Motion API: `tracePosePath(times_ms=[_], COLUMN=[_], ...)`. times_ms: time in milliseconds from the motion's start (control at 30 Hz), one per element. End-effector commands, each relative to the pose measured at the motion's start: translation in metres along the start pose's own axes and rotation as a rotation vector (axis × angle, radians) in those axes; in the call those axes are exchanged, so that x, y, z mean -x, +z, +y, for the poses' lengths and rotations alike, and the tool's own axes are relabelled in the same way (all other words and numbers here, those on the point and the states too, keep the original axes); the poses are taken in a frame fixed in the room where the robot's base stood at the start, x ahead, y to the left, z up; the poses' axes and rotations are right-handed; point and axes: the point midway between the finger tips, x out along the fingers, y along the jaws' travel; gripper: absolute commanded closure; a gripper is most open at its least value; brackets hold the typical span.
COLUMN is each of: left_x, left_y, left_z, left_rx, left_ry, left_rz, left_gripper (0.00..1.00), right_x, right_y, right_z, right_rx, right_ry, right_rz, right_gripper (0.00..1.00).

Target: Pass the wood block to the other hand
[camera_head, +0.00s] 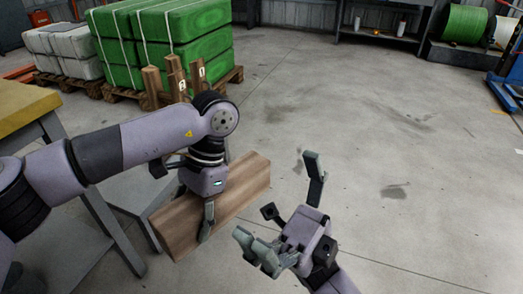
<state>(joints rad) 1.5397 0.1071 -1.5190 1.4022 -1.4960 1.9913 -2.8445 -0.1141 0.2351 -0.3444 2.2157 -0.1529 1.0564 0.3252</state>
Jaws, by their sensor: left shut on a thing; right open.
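The wood block (244,184) is a long brown beam held in the air, slanting from lower left to upper right. My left gripper (203,222) comes down on it from above and is shut on it near its middle; one finger shows on the near side, and the far finger is mostly hidden. My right gripper (284,210) is open and empty to the right of the block, its fingers spread wide and pointing up and left. It is apart from the block in the picture.
A table with a yellow top (24,106) and a grey lower surface (135,188) stands at left. Green wrapped bales (165,45) and white bales (66,47) sit on pallets behind. A shelf (385,30) and a green spool (464,23) stand far back.

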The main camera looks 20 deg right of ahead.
Motion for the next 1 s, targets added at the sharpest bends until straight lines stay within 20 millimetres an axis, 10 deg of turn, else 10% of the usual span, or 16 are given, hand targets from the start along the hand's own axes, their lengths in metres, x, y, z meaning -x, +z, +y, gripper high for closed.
tracePosePath(times_ms=[367, 733, 1000], left_x=[0.002, 0.002, 0.002], left_y=[0.0, 0.0, 0.0], left_z=[0.0, 0.0, 0.0], left_rx=[0.001, 0.001, 0.001], left_ry=[0.0, 0.0, 0.0], left_rz=[0.003, 0.003, 0.003], left_gripper=[1.0, 1.0, 1.0], right_x=[0.059, 0.119, 0.128], right_y=[0.077, 0.129, 0.164], right_z=[-0.013, 0.096, 0.131], right_rx=[-0.468, -0.705, -0.654], right_ry=[-0.747, -1.142, -1.188], right_rz=[-0.215, -0.937, -1.26], right_gripper=[0.13, 0.13, 0.13])
